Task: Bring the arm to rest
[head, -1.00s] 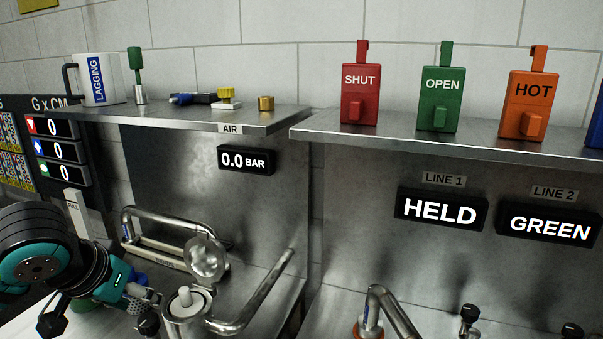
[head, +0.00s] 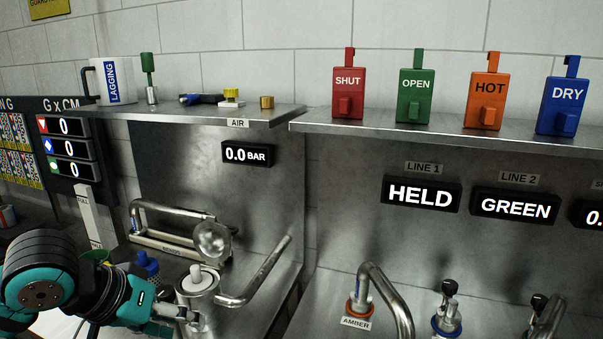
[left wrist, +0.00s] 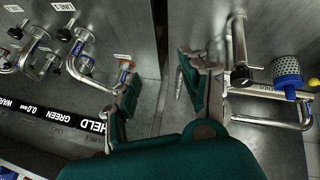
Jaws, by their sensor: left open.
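My left arm comes in at the lower left of the head view, with its teal gripper (head: 178,313) low in front of a metal pot with a white knob (head: 197,285). In the left wrist view the two dark green fingers of the left gripper (left wrist: 160,92) stand wide apart. Nothing is between them but the metal bench (left wrist: 172,125) and a gap beyond. In the head view the fingertips are small and partly hidden against the pot; I cannot tell whether they touch it. My right gripper is in neither view.
Bent pipes and a round lid (head: 212,240) stand beside the pot. To the right are the amber pipe outlet (head: 380,285) and valve knobs (head: 448,300). A shelf (head: 440,133) above carries red, green, orange and blue tags. A blue-ended strainer (left wrist: 287,75) shows in the wrist view.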

